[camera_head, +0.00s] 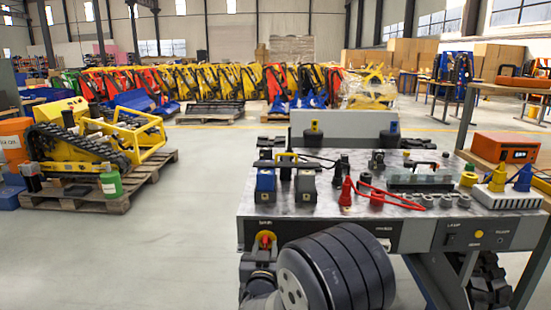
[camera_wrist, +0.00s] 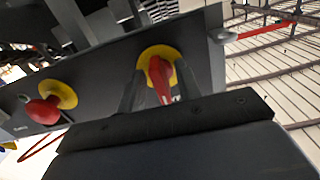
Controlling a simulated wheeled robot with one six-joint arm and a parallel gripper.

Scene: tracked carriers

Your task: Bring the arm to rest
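My gripper (camera_wrist: 160,80) shows in the wrist view with its two dark fingers apart, one on each side of a red rotary handle (camera_wrist: 161,82) on a yellow disc. Yellow shows between the handle and the fingers; whether a finger touches the handle I cannot tell. In the head view my arm is low in the foreground, close to the carrier's grey front panel (camera_head: 345,236). The red and yellow main switch (camera_head: 265,241) is on the left of that panel, just above my wrist. My fingers are hard to make out there.
A second red knob (camera_wrist: 45,110) sits on the panel. A pallet with a yellow tracked machine (camera_head: 75,147) stands left; floor between is clear.

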